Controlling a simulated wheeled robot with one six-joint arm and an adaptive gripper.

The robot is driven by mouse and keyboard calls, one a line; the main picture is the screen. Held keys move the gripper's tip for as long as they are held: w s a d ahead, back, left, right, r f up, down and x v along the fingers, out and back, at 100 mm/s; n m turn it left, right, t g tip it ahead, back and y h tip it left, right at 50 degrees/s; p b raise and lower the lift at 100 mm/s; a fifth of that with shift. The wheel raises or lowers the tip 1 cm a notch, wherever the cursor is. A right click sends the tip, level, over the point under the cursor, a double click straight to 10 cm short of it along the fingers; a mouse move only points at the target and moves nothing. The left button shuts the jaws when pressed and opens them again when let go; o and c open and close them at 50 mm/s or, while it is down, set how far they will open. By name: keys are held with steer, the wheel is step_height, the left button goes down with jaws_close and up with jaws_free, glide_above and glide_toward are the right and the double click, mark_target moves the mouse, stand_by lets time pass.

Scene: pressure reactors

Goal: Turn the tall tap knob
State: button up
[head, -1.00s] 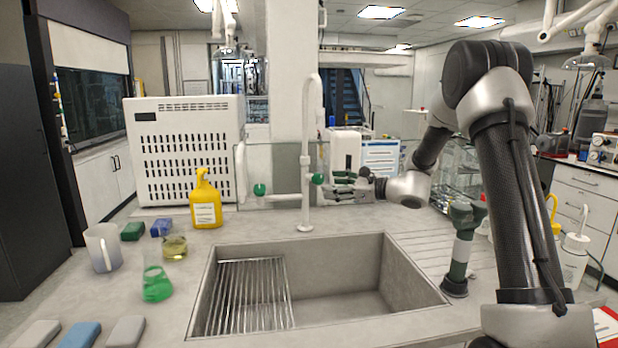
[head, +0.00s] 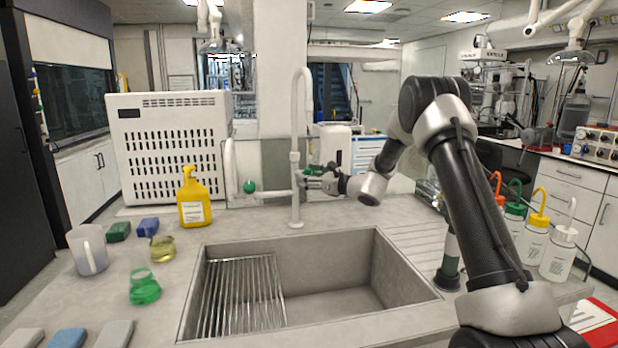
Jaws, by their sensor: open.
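The tall white tap (head: 297,140) stands behind the sink (head: 362,305), upright with a curved top. A green knob (head: 249,187) sits on its left side arm. A second green knob at the tap's right side is mostly hidden by my gripper (head: 312,173). My gripper reaches in from the right, level, with its open fingers at this right knob. I cannot tell whether the fingers touch it or are around it.
A yellow bottle (head: 194,200) and a perforated white box (head: 165,150) stand left of the tap. A jug (head: 88,252) and flasks with green liquid (head: 144,290) and yellow liquid (head: 162,249) are at the left. Wash bottles (head: 535,240) stand at the right.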

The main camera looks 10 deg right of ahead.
steer(key=c, duration=1)
steer(key=shift+n, duration=3.4)
steer(key=o, duration=1)
